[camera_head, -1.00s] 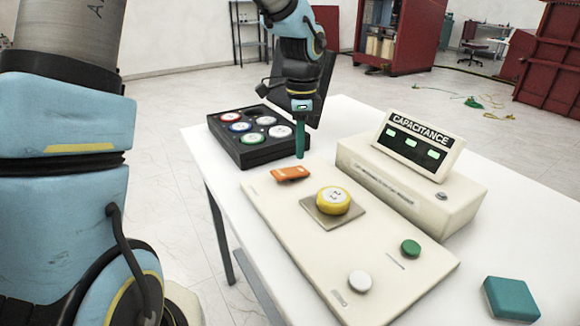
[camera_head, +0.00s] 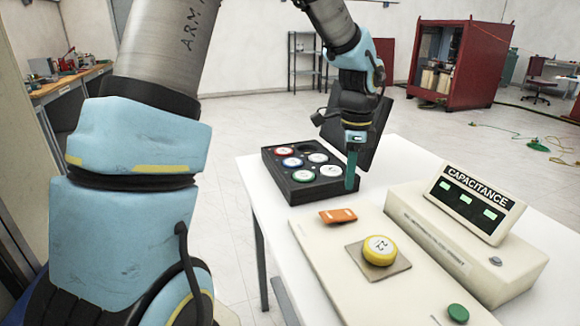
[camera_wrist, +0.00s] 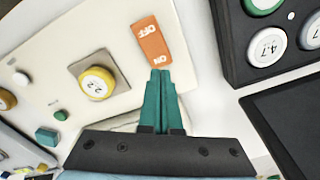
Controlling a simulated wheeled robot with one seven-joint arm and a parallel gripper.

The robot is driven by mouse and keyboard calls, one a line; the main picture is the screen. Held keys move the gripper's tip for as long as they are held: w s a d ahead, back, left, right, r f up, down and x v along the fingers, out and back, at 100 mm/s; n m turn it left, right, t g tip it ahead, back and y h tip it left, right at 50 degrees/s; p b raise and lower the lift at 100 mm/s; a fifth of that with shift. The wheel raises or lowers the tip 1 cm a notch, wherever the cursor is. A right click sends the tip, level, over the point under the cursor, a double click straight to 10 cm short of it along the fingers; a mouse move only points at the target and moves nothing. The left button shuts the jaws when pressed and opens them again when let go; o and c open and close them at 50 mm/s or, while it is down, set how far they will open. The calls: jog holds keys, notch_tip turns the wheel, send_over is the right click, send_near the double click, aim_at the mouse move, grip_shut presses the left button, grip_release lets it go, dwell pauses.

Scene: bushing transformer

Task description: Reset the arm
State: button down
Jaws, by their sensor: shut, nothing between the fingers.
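My gripper (camera_head: 352,171) hangs pointing down over the white table (camera_head: 262,193), beside the right edge of the black case in the head view. Its teal fingers are together and hold nothing. In the wrist view the shut fingertips (camera_wrist: 160,75) appear just below the orange ON/OFF switch (camera_wrist: 151,42); I cannot tell how high above the table they are. My arm spans the left and top of the head view.
The black case (camera_head: 287,190) holds several round labelled pieces. A cream board bears the orange switch (camera_head: 338,216) and a yellow piece (camera_head: 380,250) on a square pad. The capacitance meter (camera_head: 470,203) stands right. A green button (camera_head: 458,313) is near the bottom.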

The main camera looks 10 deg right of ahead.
jog(key=s+a+n, duration=0.2)
jog(key=a+n, duration=0.8)
jog(key=a, duration=0.5)
jog(key=s+a+f+n+t, duration=0.1)
jog(key=s+a+n, duration=0.1)
jog(key=a+n, duration=0.8)
jog(key=a, duration=0.4)
jog(key=shift+a+t, duration=0.3)
jog(key=shift+a, duration=0.05)
